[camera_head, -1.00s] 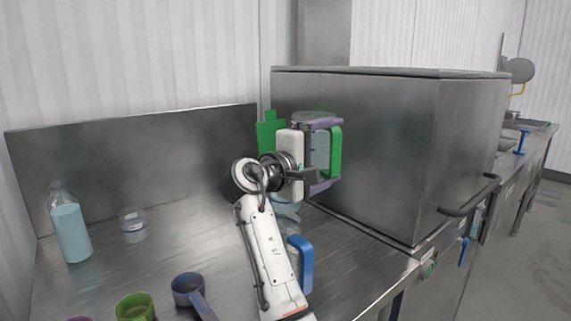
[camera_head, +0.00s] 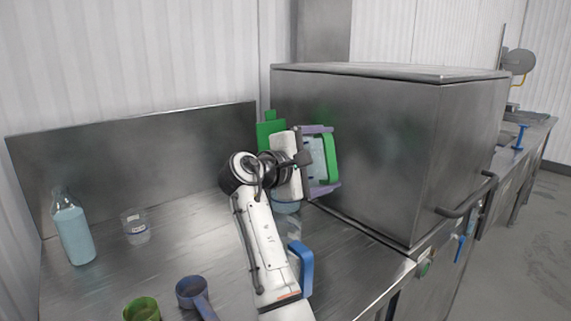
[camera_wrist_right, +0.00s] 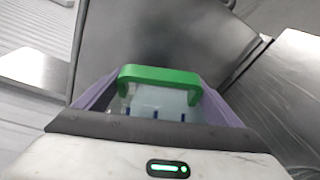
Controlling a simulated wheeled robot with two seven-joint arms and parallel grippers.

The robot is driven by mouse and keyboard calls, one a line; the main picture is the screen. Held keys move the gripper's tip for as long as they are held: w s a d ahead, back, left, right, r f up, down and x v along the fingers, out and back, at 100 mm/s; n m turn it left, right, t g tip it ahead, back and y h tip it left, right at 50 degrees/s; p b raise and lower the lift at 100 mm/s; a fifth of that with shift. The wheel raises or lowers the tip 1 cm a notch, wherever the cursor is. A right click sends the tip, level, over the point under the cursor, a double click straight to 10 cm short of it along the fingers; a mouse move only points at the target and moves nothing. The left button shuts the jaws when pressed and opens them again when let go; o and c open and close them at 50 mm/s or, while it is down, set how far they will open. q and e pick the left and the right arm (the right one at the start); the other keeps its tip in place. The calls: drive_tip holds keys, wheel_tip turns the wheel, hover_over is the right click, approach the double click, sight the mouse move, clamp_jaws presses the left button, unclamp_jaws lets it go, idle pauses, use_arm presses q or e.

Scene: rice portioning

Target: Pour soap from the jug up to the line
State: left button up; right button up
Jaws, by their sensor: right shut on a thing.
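My right gripper (camera_head: 322,158) is shut on a clear jug with a green handle (camera_head: 333,158), held up in front of the steel box and tilted. In the right wrist view the green handle (camera_wrist_right: 160,77) spans between the purple fingers, with the clear jug wall and blue marks (camera_wrist_right: 155,113) below it. A second clear jug with a blue handle (camera_head: 306,268) stands on the counter, mostly hidden behind my right arm. Its rim area below the gripper looks bluish; I cannot tell a liquid level or a stream. My left gripper is out of view.
A bottle of light blue liquid (camera_head: 74,235) and a small clear beaker (camera_head: 135,231) stand at the left. A green cup (camera_head: 142,310) and a purple-blue scoop (camera_head: 191,292) are at the front. A large steel box (camera_head: 350,150) stands at right; a green board (camera_head: 268,130) is behind the gripper.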

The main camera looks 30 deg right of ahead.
sight(317, 159)
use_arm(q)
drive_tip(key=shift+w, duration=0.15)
use_arm(e)
drive_tip(key=shift+w+f+n, duration=0.5)
drive_tip(key=shift+w, duration=0.05)
drive_tip(key=shift+f, duration=0.15)
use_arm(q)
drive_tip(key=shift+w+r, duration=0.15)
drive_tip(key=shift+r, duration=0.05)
use_arm(e)
drive_tip(key=shift+w+d+f+n+g+y, duration=0.2)
drive_tip(key=shift+w+f+n+g+y, duration=0.1)
drive_tip(key=shift+w+n, duration=0.25)
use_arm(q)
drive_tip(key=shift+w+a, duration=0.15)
use_arm(e)
drive_tip(key=shift+w+f+n, duration=0.1)
drive_tip(key=shift+w+n, duration=0.15)
drive_tip(key=shift+w, duration=0.15)
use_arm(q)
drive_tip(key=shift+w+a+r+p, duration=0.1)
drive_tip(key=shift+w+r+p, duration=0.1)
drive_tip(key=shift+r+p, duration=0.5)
use_arm(e)
drive_tip(key=shift+w+d+r+n+g+y, duration=0.1)
drive_tip(key=shift+w+r+n+g+y, duration=0.25)
drive_tip(key=shift+w+n+g, duration=0.2)
idle(0.8)
